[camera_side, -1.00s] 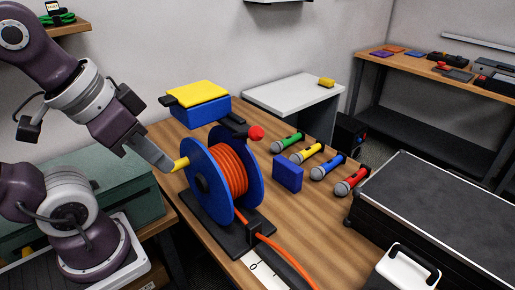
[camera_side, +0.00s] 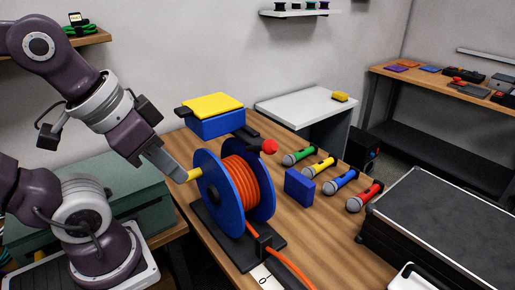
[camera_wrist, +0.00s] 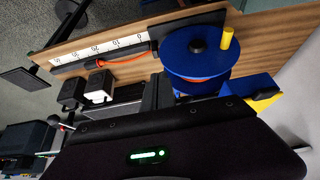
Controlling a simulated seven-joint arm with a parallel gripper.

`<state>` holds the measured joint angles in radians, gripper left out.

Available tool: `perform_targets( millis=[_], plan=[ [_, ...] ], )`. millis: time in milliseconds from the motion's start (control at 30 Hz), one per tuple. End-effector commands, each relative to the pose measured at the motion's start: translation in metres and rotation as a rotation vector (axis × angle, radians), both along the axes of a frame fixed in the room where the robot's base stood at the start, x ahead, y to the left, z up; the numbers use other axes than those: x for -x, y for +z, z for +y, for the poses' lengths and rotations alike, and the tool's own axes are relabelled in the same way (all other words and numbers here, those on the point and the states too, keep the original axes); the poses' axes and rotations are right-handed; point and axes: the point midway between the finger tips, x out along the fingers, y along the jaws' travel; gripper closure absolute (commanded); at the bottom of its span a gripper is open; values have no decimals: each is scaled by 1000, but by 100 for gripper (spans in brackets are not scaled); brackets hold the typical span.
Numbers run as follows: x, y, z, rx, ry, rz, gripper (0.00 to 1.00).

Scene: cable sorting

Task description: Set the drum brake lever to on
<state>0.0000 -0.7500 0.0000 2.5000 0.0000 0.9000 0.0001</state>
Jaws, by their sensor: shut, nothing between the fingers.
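The cable drum (camera_side: 222,194) has blue flanges and orange cable wound on it, and stands on a black base (camera_side: 232,240). A yellow crank handle (camera_side: 194,174) sticks out of its near-left flange. A black lever with a red knob (camera_side: 270,146) shows above the far flange; it looks like the brake lever. Its setting cannot be read. My gripper (camera_side: 181,177) is shut and empty, its tip at the outer end of the yellow handle; I cannot tell if they touch. In the wrist view the drum (camera_wrist: 190,64) and the handle (camera_wrist: 227,38) show.
A blue box with a yellow top (camera_side: 216,123) stands behind the drum. A small blue block (camera_side: 299,187) and several microphones (camera_side: 341,181) lie to the right. Orange cable runs forward beside a measuring strip (camera_side: 263,278). A black case (camera_side: 440,220) stands at right.

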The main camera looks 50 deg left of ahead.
Motion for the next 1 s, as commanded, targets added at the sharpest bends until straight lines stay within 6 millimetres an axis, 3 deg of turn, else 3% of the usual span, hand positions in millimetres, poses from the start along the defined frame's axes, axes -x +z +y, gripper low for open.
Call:
perform_targets(
  millis=[167,267,367,400,500,633,767,1000],
  plan=[
    [0,0,0,0,0,0,98],
    [-9,5,-1,-10,-49,17,78],
    [-46,21,-6,-45,-253,67,59],
    [-66,28,-6,-60,-359,81,51],
    [-116,36,-3,-91,-607,85,50],
    [-160,38,5,-126,-822,59,50],
    [-174,31,6,-139,-895,45,50],
    [-187,-12,-5,-141,-898,48,50]
  ],
)
